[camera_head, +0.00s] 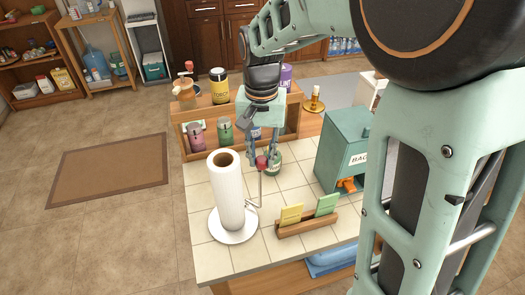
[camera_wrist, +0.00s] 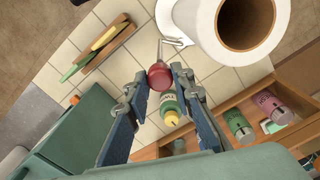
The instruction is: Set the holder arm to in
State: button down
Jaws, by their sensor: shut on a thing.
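The paper towel holder has a round white base (camera_head: 233,235) on the tiled counter, with an upright white roll (camera_head: 229,190) on it. Its holder arm is a thin metal rod (camera_head: 260,187) standing beside the roll on the right, topped by a red knob (camera_head: 261,162). In the wrist view the red knob (camera_wrist: 160,77) sits between my fingertips, and the roll (camera_wrist: 245,25) is at the upper right, apart from them. My gripper (camera_head: 264,154) points down and is shut on the knob. The fingers partly hide the knob's sides.
A card stand (camera_head: 306,225) lies in front at right, and a teal box (camera_head: 343,150) stands further right. A wooden shelf with bottles (camera_head: 195,120) runs along the back.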

jog(key=shift+s+a+m, duration=0.45)
jog(key=shift+s+m, duration=0.05)
jog(key=shift+m, duration=1)
jog(key=shift+s+a+m, duration=0.45)
jog(key=shift+m, duration=1.05)
jog(key=shift+s+a+m, duration=0.45)
jog(key=shift+s+m, duration=0.05)
jog(key=shift+m, duration=1)
jog(key=c, duration=1.7)
grip_release()
jog(key=shift+o, duration=0.2)
jog(key=shift+r, duration=0.1)
notch_tip(320, 180, up, 12)
